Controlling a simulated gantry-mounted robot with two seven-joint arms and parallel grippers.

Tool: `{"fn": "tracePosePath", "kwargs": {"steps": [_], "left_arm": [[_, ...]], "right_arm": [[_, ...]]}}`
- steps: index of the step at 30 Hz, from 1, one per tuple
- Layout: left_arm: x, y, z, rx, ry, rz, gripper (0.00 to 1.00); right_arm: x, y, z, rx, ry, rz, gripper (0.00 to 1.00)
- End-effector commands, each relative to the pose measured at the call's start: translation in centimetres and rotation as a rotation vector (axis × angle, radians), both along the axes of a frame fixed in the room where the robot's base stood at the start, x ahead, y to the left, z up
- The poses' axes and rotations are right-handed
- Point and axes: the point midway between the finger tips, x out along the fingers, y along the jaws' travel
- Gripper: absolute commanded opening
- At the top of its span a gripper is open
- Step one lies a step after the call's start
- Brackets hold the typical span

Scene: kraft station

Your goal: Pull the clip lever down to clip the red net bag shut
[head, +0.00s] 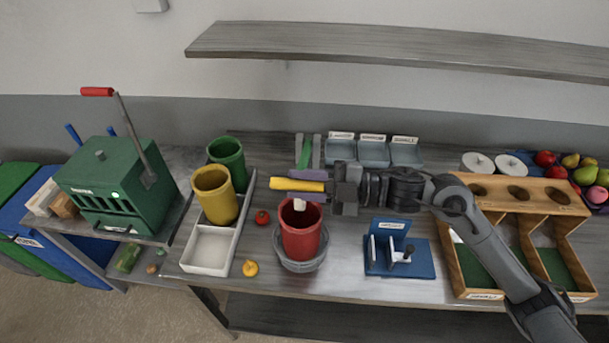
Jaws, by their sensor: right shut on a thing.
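My right gripper (298,185) reaches in from the right at the middle of the bench. Its fingers are shut on a yellow bar, which looks like the clip lever (297,185). The bar lies about level, above the far rim of a red, open-topped, tube-like thing (300,238), which I take for the red net bag. The red thing stands upright in a round grey base (301,266). A small white piece (299,204) shows at its mouth, below the bar. The gripper hides part of the lever and its mount. My left gripper is not in view.
Yellow (214,195) and green (228,158) cups stand in a white tray (208,250) on the left. A green press (118,185) with a red-handled lever is farther left. A blue fixture (399,260) and wooden bin (480,285) are right. A shelf (390,48) hangs above.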

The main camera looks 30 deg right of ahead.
Motion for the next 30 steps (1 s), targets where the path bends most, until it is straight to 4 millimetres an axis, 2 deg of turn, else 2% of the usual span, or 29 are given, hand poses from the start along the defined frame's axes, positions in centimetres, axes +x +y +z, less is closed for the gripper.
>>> {"fn": "tracePosePath", "kwargs": {"steps": [1,3,12,21,30], "left_arm": [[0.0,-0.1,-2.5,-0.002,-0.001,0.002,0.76],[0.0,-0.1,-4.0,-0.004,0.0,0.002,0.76],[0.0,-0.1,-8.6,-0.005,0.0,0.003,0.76],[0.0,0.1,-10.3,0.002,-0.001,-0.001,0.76],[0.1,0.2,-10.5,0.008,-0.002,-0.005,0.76]], "right_arm": [[-0.5,0.4,-2.5,-0.026,-0.032,0.005,0.0],[-0.9,0.7,-3.9,-0.063,-0.082,0.004,0.0],[-1.7,1.2,-8.7,-0.182,-0.244,0.001,0.0],[-1.6,1.2,-10.8,-0.177,-0.236,-0.003,0.0],[-1.5,1.1,-11.5,-0.181,-0.225,-0.005,0.0]]}}
